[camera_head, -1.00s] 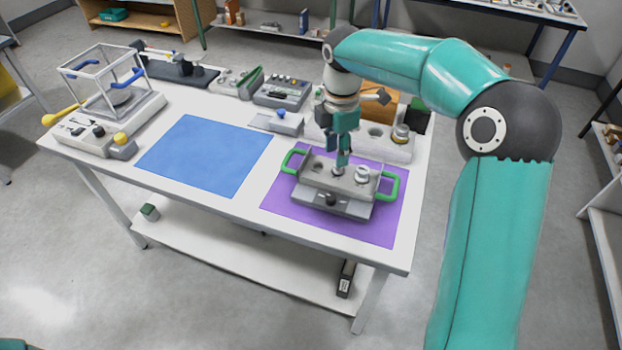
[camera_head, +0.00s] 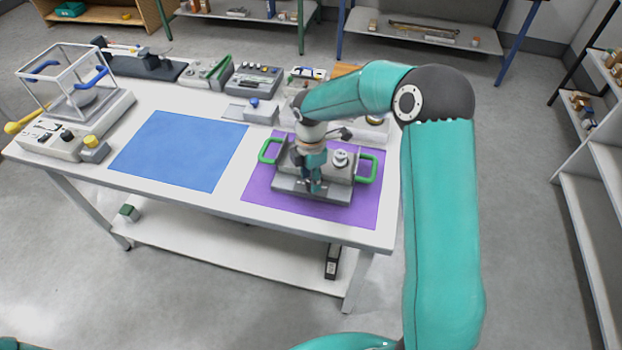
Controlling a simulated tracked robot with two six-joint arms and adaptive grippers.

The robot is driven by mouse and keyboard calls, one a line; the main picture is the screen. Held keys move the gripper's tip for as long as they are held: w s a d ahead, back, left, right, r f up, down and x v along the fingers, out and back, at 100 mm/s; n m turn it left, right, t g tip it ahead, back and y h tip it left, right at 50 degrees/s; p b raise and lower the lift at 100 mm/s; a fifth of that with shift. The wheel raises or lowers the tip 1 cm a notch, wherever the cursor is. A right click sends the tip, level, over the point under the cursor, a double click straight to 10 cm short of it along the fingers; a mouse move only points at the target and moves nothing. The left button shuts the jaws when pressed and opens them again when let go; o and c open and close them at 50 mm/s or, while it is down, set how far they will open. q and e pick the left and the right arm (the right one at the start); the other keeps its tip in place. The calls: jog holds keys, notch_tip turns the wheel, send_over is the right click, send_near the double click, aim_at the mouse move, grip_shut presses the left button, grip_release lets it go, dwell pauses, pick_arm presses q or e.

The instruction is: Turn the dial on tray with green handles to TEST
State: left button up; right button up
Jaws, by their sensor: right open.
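The grey tray (camera_head: 340,194) with green handles (camera_head: 367,168) stands on the purple mat (camera_head: 262,198) at the right part of the table. A metal weight (camera_head: 340,158) sits in its top on the right. My right gripper (camera_head: 314,188) points down over the front middle of the tray and is open. It covers the place of the dial, so I cannot see the dial or its setting, nor whether the fingers touch it. My left gripper is not in view; only a bit of teal arm shows at the bottom edge.
A blue mat (camera_head: 180,150) lies empty left of the purple mat. A balance with a clear case (camera_head: 70,85) stands at the far left. Several instruments, including a grey box with buttons (camera_head: 253,80), line the back edge. A shelf (camera_head: 590,200) stands at the right.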

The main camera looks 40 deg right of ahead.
jog(key=shift+f, duration=0.8)
jog(key=shift+c, duration=0.3)
grip_shut()
